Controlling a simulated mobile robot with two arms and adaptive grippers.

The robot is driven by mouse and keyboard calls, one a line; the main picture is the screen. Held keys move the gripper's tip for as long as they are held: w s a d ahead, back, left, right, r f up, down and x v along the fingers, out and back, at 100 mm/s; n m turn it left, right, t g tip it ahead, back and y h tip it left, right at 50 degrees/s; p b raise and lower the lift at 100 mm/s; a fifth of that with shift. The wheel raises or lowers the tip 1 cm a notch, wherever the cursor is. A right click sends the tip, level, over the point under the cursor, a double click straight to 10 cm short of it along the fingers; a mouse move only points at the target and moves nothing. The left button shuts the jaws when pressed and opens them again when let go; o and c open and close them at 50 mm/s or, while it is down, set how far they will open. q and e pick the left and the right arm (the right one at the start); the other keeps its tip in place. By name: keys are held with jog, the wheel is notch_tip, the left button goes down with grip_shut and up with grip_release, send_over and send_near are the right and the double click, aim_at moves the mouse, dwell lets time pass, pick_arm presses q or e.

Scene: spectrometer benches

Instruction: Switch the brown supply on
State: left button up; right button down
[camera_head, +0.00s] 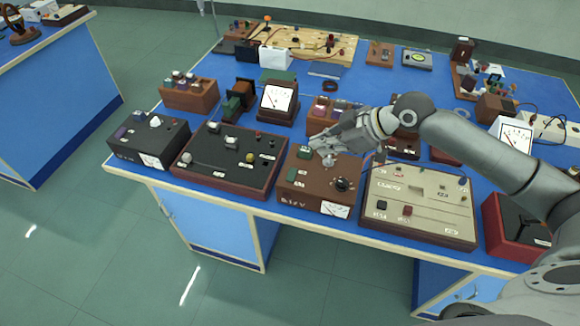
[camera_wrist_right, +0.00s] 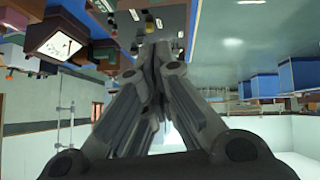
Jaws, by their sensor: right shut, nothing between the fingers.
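The brown supply (camera_head: 312,195) is a brown box near the front edge of the blue bench in the head view. It has a dark green part (camera_head: 304,152) at its back left, a black knob (camera_head: 342,184) at its right and white labels. My right gripper (camera_head: 320,147) is over the back part of its top; I cannot tell whether it touches. The gripper hides part of that top. In the right wrist view the fingers (camera_wrist_right: 158,55) are together with nothing between them. My left gripper is not in view.
A black board in a dark red frame (camera_head: 222,172) stands left of the supply. A beige panel (camera_head: 425,200) stands right of it. A meter (camera_head: 278,98) and a brown terminal block (camera_head: 188,95) stand behind. My right arm crosses above the bench's right side.

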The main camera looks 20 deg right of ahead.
jog(key=p, duration=0.3)
send_over(295, 173)
jog(key=f, duration=0.6)
jog(key=shift+s+a+f, duration=0.15)
jog(key=shift+a+f, duration=0.05)
jog(key=shift+f, duration=0.15)
notch_tip(295, 173, down, 2)
jog(key=shift+f+p, duration=0.25)
jog(key=shift+p, duration=0.2)
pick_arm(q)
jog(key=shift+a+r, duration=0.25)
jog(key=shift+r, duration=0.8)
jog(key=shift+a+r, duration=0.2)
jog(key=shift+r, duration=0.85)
pick_arm(e)
jog(key=shift+w+d+f, duration=0.1)
jog(key=shift+w+f, duration=0.05)
jog(key=shift+f, duration=0.35)
jog(key=shift+w+d+f, duration=0.1)
jog(key=shift+f, duration=0.35)
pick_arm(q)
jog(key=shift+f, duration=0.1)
